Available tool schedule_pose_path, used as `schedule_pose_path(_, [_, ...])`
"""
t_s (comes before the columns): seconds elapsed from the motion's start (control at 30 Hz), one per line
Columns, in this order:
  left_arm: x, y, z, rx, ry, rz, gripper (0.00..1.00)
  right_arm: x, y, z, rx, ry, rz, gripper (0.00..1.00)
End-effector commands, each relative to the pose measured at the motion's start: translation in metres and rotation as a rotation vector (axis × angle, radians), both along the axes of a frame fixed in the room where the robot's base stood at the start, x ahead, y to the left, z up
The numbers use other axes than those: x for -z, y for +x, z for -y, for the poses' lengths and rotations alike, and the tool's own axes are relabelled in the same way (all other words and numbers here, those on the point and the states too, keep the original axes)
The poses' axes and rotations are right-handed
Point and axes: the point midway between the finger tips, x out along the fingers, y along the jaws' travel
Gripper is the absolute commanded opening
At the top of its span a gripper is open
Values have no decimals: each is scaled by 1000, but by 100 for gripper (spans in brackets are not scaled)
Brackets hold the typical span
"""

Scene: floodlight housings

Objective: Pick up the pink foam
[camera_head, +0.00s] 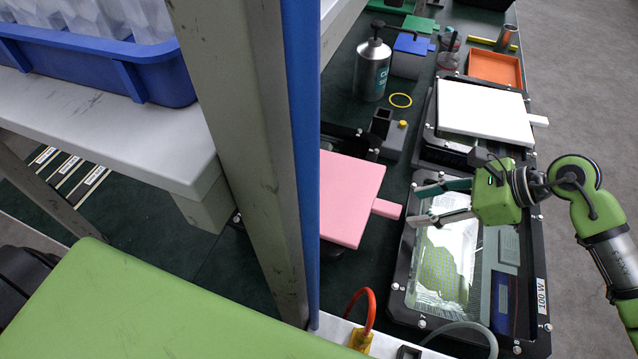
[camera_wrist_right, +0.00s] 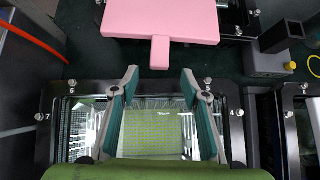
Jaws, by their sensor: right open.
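The pink foam (camera_head: 346,197) is a flat pink slab with a short tab on its right side, lying at the middle of the bench in the head view. Its left part is hidden behind a shelf post. In the right wrist view the pink foam (camera_wrist_right: 160,20) is at the top, its tab pointing down toward my gripper. My right gripper (camera_head: 425,205) is open and empty, just right of the tab and apart from it, above a floodlight housing. Its two fingers also show in the right wrist view (camera_wrist_right: 160,85), spread either side of the tab's line. My left gripper is not in view.
The floodlight housing (camera_head: 508,277) marked 100 W lies under my right gripper. A white slab (camera_head: 484,112) with a tab lies on another housing behind. The post (camera_head: 245,150) blocks the left side.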

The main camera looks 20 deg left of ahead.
Motion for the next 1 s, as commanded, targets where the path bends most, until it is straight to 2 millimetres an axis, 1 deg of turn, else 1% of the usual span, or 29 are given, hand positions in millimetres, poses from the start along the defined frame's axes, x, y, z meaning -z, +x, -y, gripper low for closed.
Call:
schedule_pose_path(0.03, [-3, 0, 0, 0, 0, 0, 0, 4, 0, -5, 0, 1, -3, 42])
schedule_pose_path(0.2, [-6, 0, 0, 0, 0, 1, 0, 12, 0, -14, 1, 2, -1, 42])
schedule_pose_path(0.27, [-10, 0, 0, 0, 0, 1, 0, 15, 0, -17, 1, 1, -2, 42])
schedule_pose_path(0.33, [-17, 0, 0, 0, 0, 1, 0, 19, -1, -25, -1, 3, -5, 42])
schedule_pose_path(0.43, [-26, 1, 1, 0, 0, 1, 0, 30, -2, -37, 0, 3, -6, 42])
schedule_pose_path(0.5, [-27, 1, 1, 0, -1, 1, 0, 38, -1, -44, 1, 3, -4, 42])
schedule_pose_path(0.63, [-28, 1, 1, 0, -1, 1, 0, 47, 0, -50, 1, 2, -1, 42])
schedule_pose_path(0.83, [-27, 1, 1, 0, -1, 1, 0, 48, 0, -50, 1, 1, 0, 42])
schedule_pose_path(0.87, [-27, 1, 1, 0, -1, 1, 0, 48, 0, -50, 1, 1, 0, 39])
schedule_pose_path(0.9, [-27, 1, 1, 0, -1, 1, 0, 48, 0, -50, 1, 1, 0, 29])
schedule_pose_path(0.97, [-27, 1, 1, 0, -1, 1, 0, 48, 0, -50, 1, 1, 0, 13])
schedule_pose_path(1.0, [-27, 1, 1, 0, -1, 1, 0, 48, 0, -50, 1, 1, 0, 4])
